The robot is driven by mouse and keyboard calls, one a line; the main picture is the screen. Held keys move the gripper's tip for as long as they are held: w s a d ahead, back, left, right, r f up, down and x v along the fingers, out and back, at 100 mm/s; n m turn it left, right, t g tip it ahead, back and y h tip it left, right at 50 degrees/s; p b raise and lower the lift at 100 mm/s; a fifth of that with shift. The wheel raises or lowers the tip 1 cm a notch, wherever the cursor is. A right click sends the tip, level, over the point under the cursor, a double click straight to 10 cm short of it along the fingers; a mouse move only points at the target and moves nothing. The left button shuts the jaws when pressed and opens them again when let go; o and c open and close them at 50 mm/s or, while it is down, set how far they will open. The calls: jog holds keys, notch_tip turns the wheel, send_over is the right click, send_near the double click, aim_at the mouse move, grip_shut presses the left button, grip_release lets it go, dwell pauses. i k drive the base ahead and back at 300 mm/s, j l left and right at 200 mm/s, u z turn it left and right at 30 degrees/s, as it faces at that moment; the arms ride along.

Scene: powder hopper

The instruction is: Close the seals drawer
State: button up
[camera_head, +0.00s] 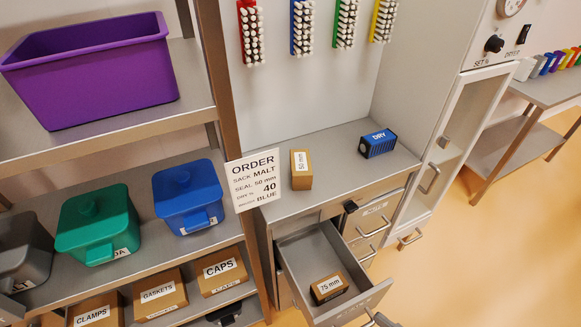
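A drawer (300,252) stands pulled out from the grey cabinet under the counter, at the lower middle of the head view. Its front is at the bottom edge of the picture, with lettering too steep to read; its handle (372,318) is partly cut off. Inside lies a brown box marked 75 mm (329,288); seal sizes on the order sign suggest this is the seals drawer. My gripper cannot be made out in this view.
A brown 50 mm box (301,169) and a blue DRY box (377,143) sit on the counter (335,150). Beside the open drawer are other drawer fronts with handles (374,227). A shelf rack (240,130) with bins stands left. Open floor (470,270) lies right.

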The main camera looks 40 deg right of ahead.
aim_at(307, 255)
jog(key=k+l, duration=0.7)
jog(key=k, duration=0.15)
